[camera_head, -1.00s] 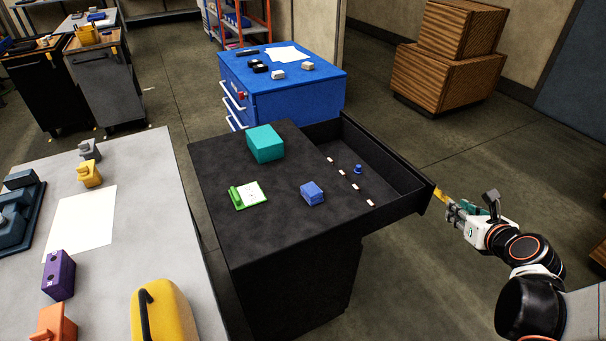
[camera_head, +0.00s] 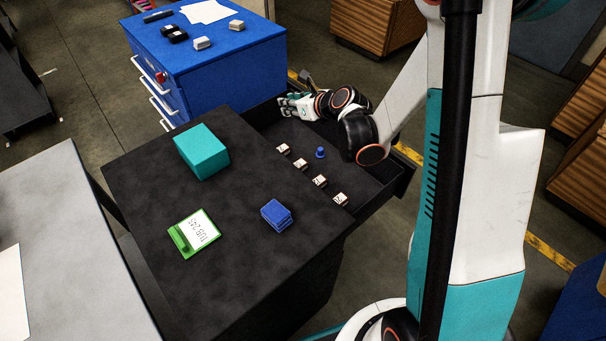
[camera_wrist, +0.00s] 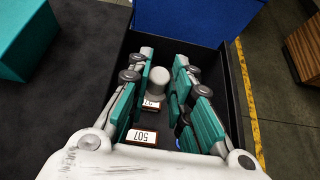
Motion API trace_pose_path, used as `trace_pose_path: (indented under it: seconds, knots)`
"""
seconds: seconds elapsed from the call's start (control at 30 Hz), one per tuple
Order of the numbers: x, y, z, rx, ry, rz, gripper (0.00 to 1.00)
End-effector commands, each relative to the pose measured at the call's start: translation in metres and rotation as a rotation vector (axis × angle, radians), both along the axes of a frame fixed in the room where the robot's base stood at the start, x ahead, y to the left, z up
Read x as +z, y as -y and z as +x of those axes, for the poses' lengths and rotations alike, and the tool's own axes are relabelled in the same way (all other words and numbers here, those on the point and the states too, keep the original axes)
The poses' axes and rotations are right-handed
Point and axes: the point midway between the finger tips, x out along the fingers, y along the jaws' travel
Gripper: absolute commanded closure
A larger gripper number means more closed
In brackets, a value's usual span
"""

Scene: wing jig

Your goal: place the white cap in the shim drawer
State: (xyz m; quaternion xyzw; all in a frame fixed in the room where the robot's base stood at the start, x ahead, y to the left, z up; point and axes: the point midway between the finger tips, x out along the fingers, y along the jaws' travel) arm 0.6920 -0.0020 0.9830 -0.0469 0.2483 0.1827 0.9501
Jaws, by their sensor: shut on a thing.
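The white cap (camera_wrist: 157,82) shows as a pale grey round piece between the fingertips in the wrist view. My gripper (camera_wrist: 161,76) is shut on it, with teal finger pads on both sides. In the head view my gripper (camera_head: 285,105) is over the far end of the open shim drawer (camera_head: 375,205), and I cannot make out the cap there. The cap's height above the drawer floor is unclear.
A blue cap (camera_head: 320,153) stands in the drawer beside several number labels (camera_head: 320,181). A teal box (camera_head: 202,152), a green-edged card holder (camera_head: 194,232) and a blue block (camera_head: 277,214) sit on the black cabinet top. A blue cabinet (camera_head: 225,55) stands just behind.

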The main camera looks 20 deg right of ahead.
Motion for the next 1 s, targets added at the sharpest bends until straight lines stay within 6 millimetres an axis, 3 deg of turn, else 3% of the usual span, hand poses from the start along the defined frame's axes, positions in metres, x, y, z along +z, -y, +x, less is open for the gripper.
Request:
trace_pose_path:
  seconds: [0.03,0.2,0.4,0.67,1.0]
  knots:
    - [-0.01,0.002,0.028,0.02,0.0,0.001,0.93]
    - [-0.033,0.003,0.1,0.097,0.0,0.003,0.93]
    - [-0.052,0.004,0.154,0.164,0.006,0.004,0.93]
    - [-0.071,0.003,0.174,0.192,0.012,0.005,0.93]
    - [-0.152,0.003,0.174,0.192,0.012,0.005,0.93]
